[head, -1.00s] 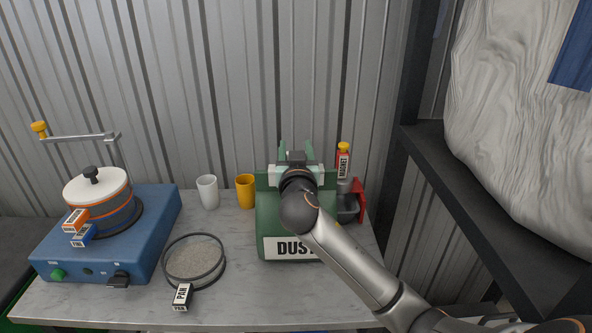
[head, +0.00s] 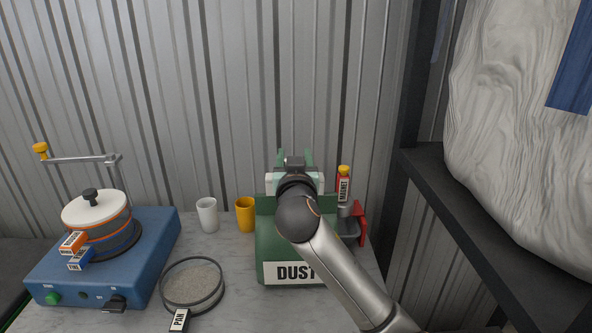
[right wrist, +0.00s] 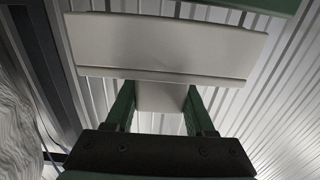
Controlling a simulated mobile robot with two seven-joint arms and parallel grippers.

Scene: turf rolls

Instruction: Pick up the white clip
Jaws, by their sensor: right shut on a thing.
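The white clip (right wrist: 165,48) fills the upper part of the right wrist view as a wide pale plate with a narrower tab below it. My right gripper (right wrist: 160,98) is shut on it, its two green fingers on either side of the tab. In the head view my arm covers most of the clip; only pale ends (head: 319,184) show beside my wrist, above the green box labelled DUST (head: 268,245). Whether the clip touches the box cannot be told. My left gripper is not in view.
A red MAGNET item (head: 344,186) is close right. A dark shelf (head: 480,215) bounds the right; corrugated wall behind.

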